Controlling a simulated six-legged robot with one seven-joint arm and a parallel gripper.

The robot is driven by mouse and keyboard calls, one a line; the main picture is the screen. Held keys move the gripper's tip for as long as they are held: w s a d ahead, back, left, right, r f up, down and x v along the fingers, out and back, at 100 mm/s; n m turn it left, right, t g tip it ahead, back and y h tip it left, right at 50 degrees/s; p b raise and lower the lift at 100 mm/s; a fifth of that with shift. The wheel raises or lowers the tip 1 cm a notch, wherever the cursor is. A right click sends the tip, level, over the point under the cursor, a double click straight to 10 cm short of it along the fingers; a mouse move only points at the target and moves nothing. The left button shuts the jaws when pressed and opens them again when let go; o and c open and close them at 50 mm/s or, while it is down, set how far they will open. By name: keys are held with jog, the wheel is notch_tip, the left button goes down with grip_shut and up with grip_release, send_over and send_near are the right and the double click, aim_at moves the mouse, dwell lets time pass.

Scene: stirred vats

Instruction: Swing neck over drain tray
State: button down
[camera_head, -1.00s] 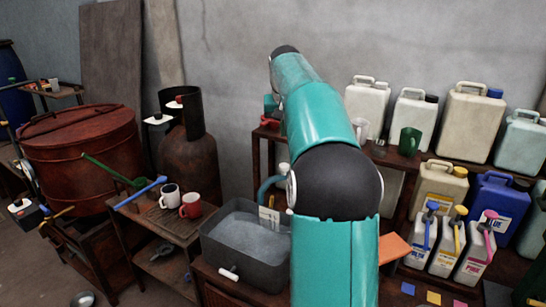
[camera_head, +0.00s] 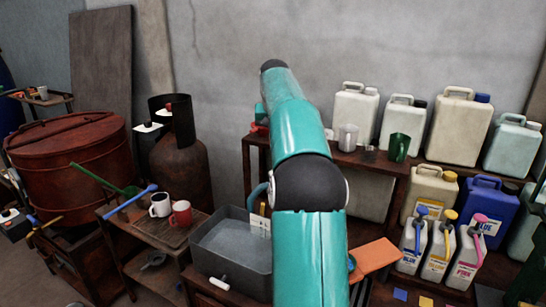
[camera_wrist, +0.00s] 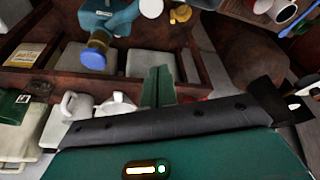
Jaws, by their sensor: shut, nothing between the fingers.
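A grey tray (camera_head: 205,262) of greyish liquid sits at lower centre in the head view, left of my arm. A teal curved piece (camera_head: 256,192), perhaps the neck, shows at its back right, partly hidden by my arm. In the wrist view a teal fitting (camera_wrist: 112,20) with a round blue end (camera_wrist: 94,58) is at the top; I cannot tell if it is the same piece. My gripper (camera_wrist: 157,86) is shut and empty, its green fingers together, apart from the blue end in the picture. My arm mostly hides it in the head view.
White jugs (camera_head: 355,116) and a green cup (camera_head: 398,147) stand on the shelf. Labelled jugs (camera_head: 437,248) stand at lower right. A white mug (camera_head: 160,205) and red mug (camera_head: 180,214) stand left of the tray. A rusty cylinder (camera_head: 182,170) stands behind them.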

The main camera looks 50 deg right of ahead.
notch_tip(320, 180, down, 9)
jog(key=shift+s+a, duration=0.25)
jog(key=shift+a, duration=0.1)
dwell(0.6)
jog(key=shift+f, duration=0.1)
